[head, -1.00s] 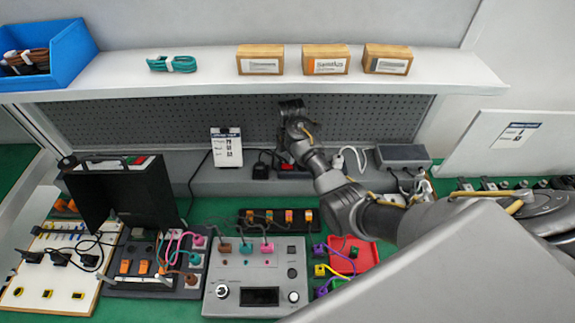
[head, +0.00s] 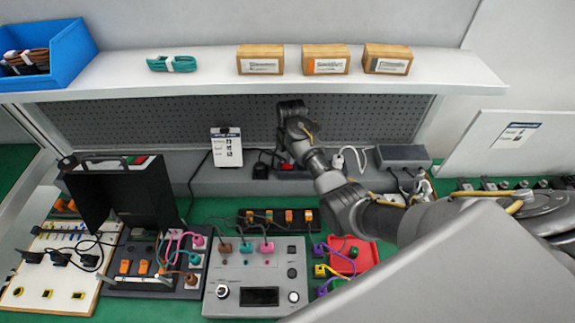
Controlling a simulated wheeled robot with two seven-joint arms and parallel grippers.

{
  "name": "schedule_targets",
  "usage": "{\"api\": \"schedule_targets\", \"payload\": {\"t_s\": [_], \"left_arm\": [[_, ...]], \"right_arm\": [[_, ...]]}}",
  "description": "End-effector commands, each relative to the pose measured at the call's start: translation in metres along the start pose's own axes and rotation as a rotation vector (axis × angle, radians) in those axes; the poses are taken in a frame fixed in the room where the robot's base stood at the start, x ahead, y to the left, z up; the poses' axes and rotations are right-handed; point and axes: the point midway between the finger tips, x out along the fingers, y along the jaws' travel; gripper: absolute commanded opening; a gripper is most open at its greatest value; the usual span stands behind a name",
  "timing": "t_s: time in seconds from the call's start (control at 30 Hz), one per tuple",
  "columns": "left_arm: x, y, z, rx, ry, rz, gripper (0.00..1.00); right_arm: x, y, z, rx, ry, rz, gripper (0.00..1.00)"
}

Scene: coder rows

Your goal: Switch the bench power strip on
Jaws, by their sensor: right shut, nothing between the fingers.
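The power strip (head: 225,180) appears to be the long grey raised strip along the back of the bench, below the pegboard. A small red part (head: 287,167), perhaps its switch, shows beside my right arm; its position on or off cannot be told. My right gripper (head: 282,150) is shut and empty. It points down close to the red part, partly hidden by my own wrist, so contact cannot be told. Black plugs (head: 261,170) and a white plug (head: 338,161) sit along the strip. My left gripper is not in view.
A grey box (head: 403,155) stands right of the white plug. A label card (head: 227,147) stands left of my gripper. A shelf (head: 210,75) overhangs the back. A grey instrument (head: 255,280), an open black case (head: 120,195) and a red tray (head: 366,256) crowd the bench.

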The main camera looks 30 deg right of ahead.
Motion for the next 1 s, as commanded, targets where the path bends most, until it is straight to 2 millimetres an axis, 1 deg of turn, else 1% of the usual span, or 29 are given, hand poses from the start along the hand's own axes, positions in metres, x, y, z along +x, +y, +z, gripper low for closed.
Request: {"api": "schedule_targets", "payload": {"t_s": [0.33, 1.0], "left_arm": [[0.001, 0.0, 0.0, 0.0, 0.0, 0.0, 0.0], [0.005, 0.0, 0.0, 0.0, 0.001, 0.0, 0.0]], "right_arm": [[0.002, 0.0, 0.0, 0.0, 0.0, 0.0, 0.0], [0.012, 0.0, 0.0, 0.0, 0.0, 0.0, 0.0]]}}
